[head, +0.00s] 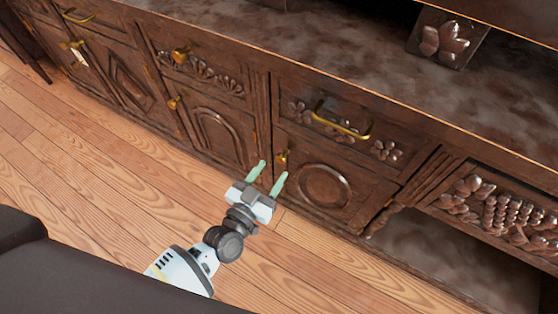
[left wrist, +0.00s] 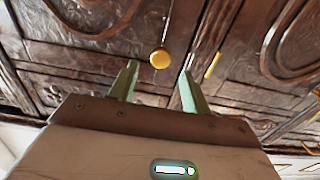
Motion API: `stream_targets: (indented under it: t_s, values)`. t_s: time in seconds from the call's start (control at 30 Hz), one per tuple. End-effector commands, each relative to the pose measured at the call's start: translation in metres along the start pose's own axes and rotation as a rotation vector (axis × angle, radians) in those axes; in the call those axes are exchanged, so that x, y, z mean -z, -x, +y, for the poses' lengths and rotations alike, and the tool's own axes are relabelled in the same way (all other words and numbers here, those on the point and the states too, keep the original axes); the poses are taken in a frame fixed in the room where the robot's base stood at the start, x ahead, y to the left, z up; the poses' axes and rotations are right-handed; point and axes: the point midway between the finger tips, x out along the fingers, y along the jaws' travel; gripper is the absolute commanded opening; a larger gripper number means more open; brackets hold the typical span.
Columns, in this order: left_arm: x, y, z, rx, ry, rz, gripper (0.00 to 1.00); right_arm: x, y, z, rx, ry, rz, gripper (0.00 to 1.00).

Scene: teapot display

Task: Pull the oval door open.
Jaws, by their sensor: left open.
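The oval door (head: 325,186) is a dark carved wood panel with a rounded raised ring, low in the cabinet in the head view. It looks closed. Its small gold knob (head: 283,157) is near its upper left corner. My left gripper (head: 273,171) is open, its two pale green fingers pointing at the cabinet just by this knob. In the left wrist view a round gold knob (left wrist: 160,58) shows just beyond and between the open fingertips (left wrist: 159,72); I see no grip on it. My right gripper is not in view.
A drawer with a gold bar handle (head: 340,124) is above the door. An arched door (head: 215,135) with its own knob (head: 173,103) is to the left. An open recess (head: 440,255) is to the right. Wooden floor (head: 110,190) in front is clear.

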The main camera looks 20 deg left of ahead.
Motion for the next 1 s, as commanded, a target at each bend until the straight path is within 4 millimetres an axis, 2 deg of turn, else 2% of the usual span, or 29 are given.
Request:
stream_targets:
  t_s: [0.1, 0.3, 0.7, 1.0]
  values:
    - [-0.002, -0.019, 0.0, 0.001, 0.001, 0.002, 0.48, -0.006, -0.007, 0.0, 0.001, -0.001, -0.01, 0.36]
    - [-0.001, -0.041, 0.0, 0.001, 0.001, 0.001, 0.48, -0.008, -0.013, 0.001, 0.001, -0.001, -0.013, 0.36]
    - [0.0, -0.047, 0.0, 0.0, 0.0, -0.001, 0.47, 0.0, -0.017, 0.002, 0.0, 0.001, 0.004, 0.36]
    - [0.0, -0.046, 0.0, 0.0, 0.0, 0.0, 0.07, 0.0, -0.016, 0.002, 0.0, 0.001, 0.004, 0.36]
